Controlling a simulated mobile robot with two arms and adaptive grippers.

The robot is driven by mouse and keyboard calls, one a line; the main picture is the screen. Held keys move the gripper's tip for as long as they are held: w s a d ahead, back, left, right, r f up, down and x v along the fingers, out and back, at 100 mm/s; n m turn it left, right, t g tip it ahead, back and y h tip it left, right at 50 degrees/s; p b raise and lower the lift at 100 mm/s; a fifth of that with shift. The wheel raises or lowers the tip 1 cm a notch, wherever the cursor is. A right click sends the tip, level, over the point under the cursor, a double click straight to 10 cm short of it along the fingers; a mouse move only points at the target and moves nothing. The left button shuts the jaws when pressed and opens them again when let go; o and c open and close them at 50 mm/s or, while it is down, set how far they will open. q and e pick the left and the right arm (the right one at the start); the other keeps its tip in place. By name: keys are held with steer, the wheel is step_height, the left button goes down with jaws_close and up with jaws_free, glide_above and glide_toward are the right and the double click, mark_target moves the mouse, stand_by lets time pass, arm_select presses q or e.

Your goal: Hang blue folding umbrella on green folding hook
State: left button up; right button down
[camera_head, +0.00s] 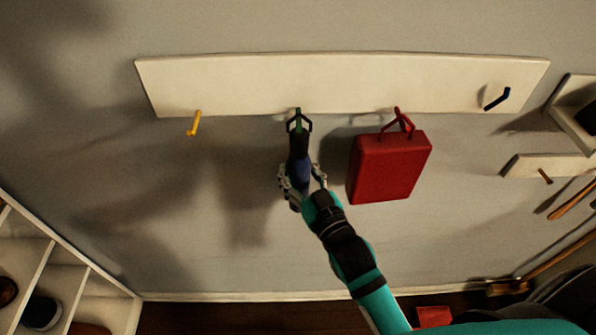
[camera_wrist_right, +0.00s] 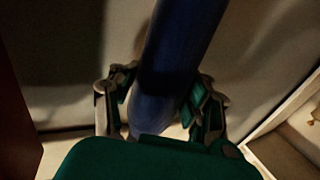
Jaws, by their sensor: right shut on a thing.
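The blue folding umbrella (camera_head: 298,168) is upright below the wall rail, with its dark handle and loop at the top. The loop is at the green folding hook (camera_head: 298,113) and seems to be around it; I cannot tell whether it rests on the hook. My right gripper (camera_head: 304,183) is shut on the umbrella's lower body. In the right wrist view the umbrella (camera_wrist_right: 175,55) runs up between the fingers of my right gripper (camera_wrist_right: 162,105). My left gripper is not in view.
The white rail (camera_head: 230,85) also has a yellow hook (camera_head: 194,124), a red hook with a red case (camera_head: 388,167) hanging from it, and a black hook (camera_head: 497,99). The red case is close to the right of the umbrella. Shelves with shoes (camera_head: 75,270) stand at lower left.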

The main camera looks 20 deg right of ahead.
steer(key=shift+c, duration=2.4)
jaws_free()
steer(key=shift+s, duration=0.2)
steer(key=s+d, duration=0.2)
steer(key=s, duration=1)
steer(key=s+f+g, duration=0.2)
steer(key=f+g, duration=0.1)
steer(key=f, duration=1)
steer(key=s+f+g+b, duration=0.1)
steer(key=s+f+g, duration=0.2)
steer(key=f, duration=1)
steer(key=s+f+g, duration=0.2)
steer(key=f+g, duration=0.1)
steer(key=f, duration=1)
steer(key=s+d+f+g+h, duration=0.1)
steer(key=s+d+f+g, duration=0.2)
steer(key=s+f, duration=0.6)
steer(key=s+d+f+g+h+b, duration=0.1)
steer(key=s+d+f+g, duration=0.3)
steer(key=s+f, duration=0.6)
steer(key=s, duration=0.3)
steer(key=shift+d+f+n+g+h, duration=0.15)
steer(key=shift+f+n+g+h, duration=0.15)
steer(key=shift+g, duration=0.1)
